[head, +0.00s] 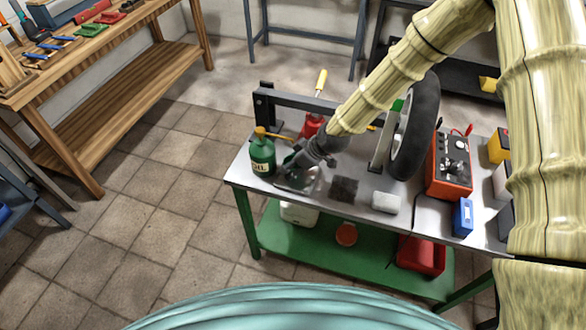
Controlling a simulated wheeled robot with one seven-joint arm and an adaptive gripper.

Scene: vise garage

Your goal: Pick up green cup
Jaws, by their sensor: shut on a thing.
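My gripper (292,169) is low over the left end of the metal-topped bench (345,217), its fingers pointing down and left. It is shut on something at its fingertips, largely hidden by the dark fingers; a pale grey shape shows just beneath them. I cannot make out a plain green cup. A green can with an OIL label and yellow top (262,156) stands upright just left of my gripper; whether they touch is unclear.
A black-tyred wheel (417,125) stands upright right of my gripper. A red can (312,124) is behind it. A dark block (344,189) and a pale block (386,202) lie at the front. A red device (449,165) and a blue box (463,217) are farther right.

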